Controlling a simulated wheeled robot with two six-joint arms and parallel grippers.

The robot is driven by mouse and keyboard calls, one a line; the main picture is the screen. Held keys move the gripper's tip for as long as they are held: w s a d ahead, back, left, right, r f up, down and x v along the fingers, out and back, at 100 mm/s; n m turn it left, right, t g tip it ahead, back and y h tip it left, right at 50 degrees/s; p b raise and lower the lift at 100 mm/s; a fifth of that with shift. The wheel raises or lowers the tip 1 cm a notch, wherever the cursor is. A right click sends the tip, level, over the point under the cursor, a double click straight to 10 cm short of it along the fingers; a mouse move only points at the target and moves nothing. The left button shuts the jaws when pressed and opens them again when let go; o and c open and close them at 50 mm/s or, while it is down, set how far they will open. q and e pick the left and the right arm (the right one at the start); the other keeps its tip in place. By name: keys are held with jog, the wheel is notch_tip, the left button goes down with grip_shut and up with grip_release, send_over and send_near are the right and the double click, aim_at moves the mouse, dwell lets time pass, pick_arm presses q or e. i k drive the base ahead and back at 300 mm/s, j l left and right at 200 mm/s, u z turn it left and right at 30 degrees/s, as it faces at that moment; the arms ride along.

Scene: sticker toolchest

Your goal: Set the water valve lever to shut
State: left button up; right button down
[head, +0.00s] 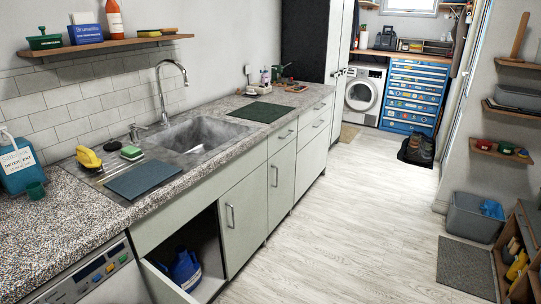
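I cannot make out a water valve or its lever anywhere in the head view. The cabinet under the counter has its door (165,283) swung open, and a blue jug (186,268) stands inside; the rest of its interior is dark or cut off from sight. A sink (203,135) with a tall curved faucet (163,80) is set in the counter, with a small tap-like fitting (137,131) beside it. Neither of my grippers is in view.
The speckled counter (40,245) runs along the left wall, with an appliance (95,277) below its near end. A washing machine (363,92) and a blue drawer chest (414,92) stand at the back. A grey bin (474,215) and mat (465,267) are at right. The pale floor (350,215) between is clear.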

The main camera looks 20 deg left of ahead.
aim_at(154, 261)
jog(key=u, duration=1.55)
jog(key=l+u, duration=0.2)
jog(key=u, duration=0.55)
jog(key=i+l, duration=0.05)
